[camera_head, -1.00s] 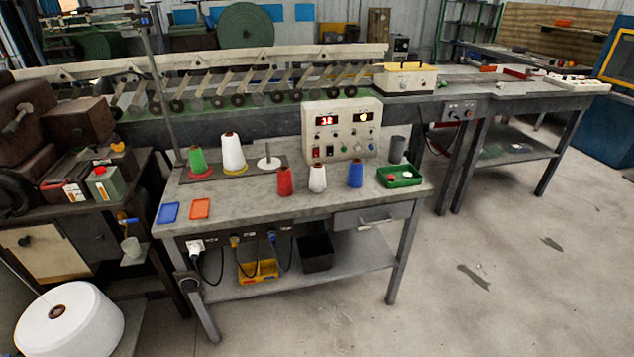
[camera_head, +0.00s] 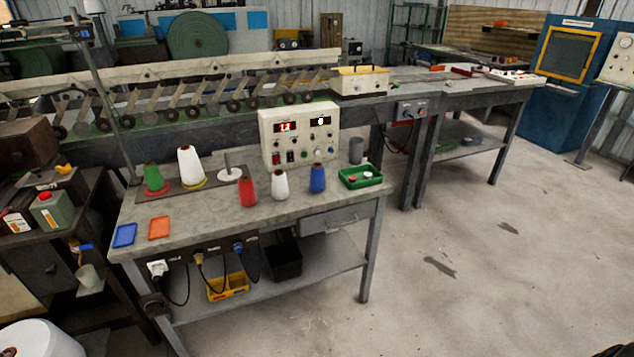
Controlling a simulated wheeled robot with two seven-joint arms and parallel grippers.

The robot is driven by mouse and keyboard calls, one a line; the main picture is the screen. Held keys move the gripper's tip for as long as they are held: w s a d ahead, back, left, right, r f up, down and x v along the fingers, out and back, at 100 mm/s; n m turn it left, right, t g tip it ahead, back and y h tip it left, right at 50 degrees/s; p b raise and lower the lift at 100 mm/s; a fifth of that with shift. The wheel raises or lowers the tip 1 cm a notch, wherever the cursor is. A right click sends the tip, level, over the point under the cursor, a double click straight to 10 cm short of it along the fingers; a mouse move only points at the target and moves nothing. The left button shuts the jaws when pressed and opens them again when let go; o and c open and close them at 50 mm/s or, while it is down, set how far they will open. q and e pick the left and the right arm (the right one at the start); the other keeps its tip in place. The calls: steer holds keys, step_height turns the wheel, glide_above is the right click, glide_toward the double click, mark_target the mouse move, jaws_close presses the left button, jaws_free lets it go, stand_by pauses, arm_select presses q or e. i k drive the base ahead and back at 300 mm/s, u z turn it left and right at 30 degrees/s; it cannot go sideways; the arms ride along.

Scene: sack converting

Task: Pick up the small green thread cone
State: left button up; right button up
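The small green thread cone (camera_head: 153,177) stands upright on a red round base at the back left of the grey workbench (camera_head: 205,217). A larger white cone (camera_head: 190,165) on a yellow base stands just right of it. An empty white spindle disc (camera_head: 229,173) is further right. A red cone (camera_head: 248,191), a small white cone (camera_head: 280,184) and a blue cone (camera_head: 317,178) stand in a row nearer the front. Neither of my grippers shows in the head view.
A control box (camera_head: 298,137) stands behind the row of cones. A green tray (camera_head: 360,177) sits at the bench's right end. Blue (camera_head: 124,235) and orange (camera_head: 159,228) trays lie at the front left. The floor (camera_head: 440,230) on the right is open.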

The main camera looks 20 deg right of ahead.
mark_target(155, 180)
steer(key=u, duration=0.25)
steer(key=i, duration=1.05)
steer(key=z, duration=0.85)
